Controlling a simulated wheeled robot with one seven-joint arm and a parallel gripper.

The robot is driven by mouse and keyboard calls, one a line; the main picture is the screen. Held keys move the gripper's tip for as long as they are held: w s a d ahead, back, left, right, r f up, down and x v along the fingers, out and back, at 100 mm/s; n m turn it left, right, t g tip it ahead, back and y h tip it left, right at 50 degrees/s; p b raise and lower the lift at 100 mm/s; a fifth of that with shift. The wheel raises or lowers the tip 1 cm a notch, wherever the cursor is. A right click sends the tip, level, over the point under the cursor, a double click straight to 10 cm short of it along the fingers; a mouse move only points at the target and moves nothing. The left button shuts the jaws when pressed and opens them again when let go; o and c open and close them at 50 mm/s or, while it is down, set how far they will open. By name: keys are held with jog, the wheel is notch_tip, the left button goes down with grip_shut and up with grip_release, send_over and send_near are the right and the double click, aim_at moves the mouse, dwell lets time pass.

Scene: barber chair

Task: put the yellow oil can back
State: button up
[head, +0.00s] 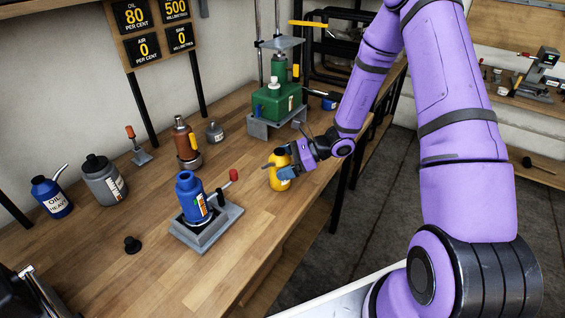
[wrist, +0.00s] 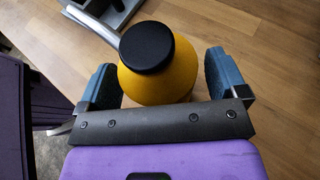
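The yellow oil can (head: 279,174) stands upright on the workbench near its right edge in the head view. In the wrist view, the yellow can (wrist: 160,85) with its round black cap lies between the two blue fingers. In the wrist view, my gripper (wrist: 164,80) is open around the can. A narrow gap shows on the right side; contact on the left side cannot be told. The can's lower part is hidden.
A blue bottle (head: 190,197) sits in a grey stand with a red-handled lever (head: 225,184). A green press (head: 277,100) stands behind the can. A blue oil can (head: 52,198), a grey jug (head: 103,181) and a brown bottle (head: 184,143) stand at left. Bare bench (head: 285,215) lies in front.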

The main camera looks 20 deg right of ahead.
jog(key=shift+r, duration=0.15)
jog(key=shift+d+r, duration=0.1)
jog(key=shift+d, duration=0.15)
jog(key=v, duration=1.1)
jog(key=s+a+r+n+g+h, duration=0.25)
jog(key=s+r+n, duration=0.35)
jog(key=r, duration=0.3)
jog(key=s+a+r+n+g+h, duration=0.1)
jog(key=s+a+r+n+h, duration=0.35)
jog(key=r, duration=0.55)
jog(key=s+d+r+n+t+h, duration=0.1)
jog(key=s+r+n+t+h, duration=0.1)
jog(key=s+r+n, duration=0.3)
jog(key=s+d+r+n+t+h, duration=0.2)
jog(key=s+r+n+t+h, duration=0.1)
jog(key=s, duration=0.8)
notch_tip(320, 180, up, 3)
jog(key=shift+r+n+h, duration=0.25)
jog(key=shift+n+h, duration=0.35)
jog(key=shift+n, duration=0.65)
